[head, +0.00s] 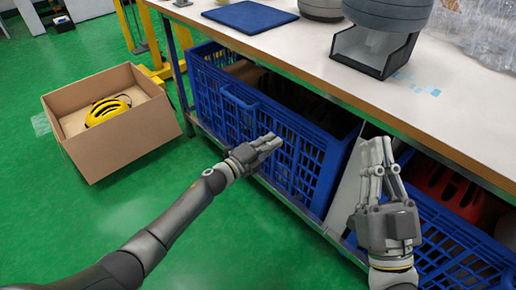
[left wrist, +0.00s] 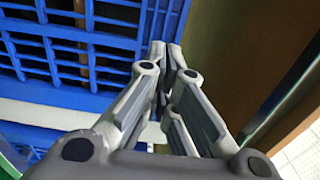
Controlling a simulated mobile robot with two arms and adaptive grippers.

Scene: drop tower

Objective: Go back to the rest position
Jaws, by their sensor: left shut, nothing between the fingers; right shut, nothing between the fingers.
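My left gripper (head: 268,143) is shut and empty, its fingertips in front of the blue crate under the workbench in the head view. Its shut fingers also show in the left wrist view (left wrist: 172,50), with the blue crate lattice (left wrist: 75,45) behind them. My right gripper (head: 377,148) is shut and empty, pointing up in front of the bench's front edge at the right of the head view. I cannot tell whether the left fingertips touch the crate.
A workbench (head: 300,45) runs along the right, with a blue mat (head: 250,17) and a dark grey device (head: 375,60) on top. Blue crates (head: 215,95) stand on its lower shelf. A cardboard box (head: 125,150) with a yellow helmet (head: 106,111) sits on the green floor, which is clear nearby.

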